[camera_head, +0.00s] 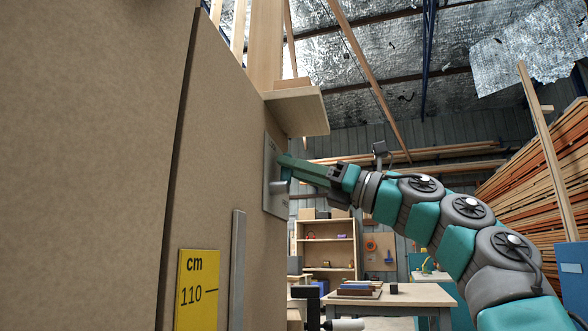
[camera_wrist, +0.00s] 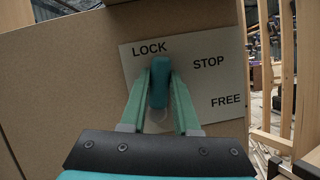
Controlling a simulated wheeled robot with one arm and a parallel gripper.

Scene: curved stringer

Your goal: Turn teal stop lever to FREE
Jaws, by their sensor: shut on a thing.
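The teal stop lever (camera_wrist: 159,88) shows in the wrist view on a pale plate (camera_wrist: 215,95) marked LOCK, STOP and FREE. The lever points up, close to the LOCK label and away from FREE at the lower right. My gripper (camera_wrist: 160,90) has its two green fingers on either side of the lever, shut on it. In the head view my gripper (camera_head: 283,163) reaches left to the plate (camera_head: 272,178) on the brown panel. The fingers hide most of the lever there.
A light wooden ledge (camera_head: 297,109) juts out just above my gripper. A yellow cm sign (camera_head: 197,290) and a grey strip (camera_head: 237,270) are on the panel below. A table (camera_head: 385,295) and shelf (camera_head: 325,248) stand behind. Open room lies right of the panel.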

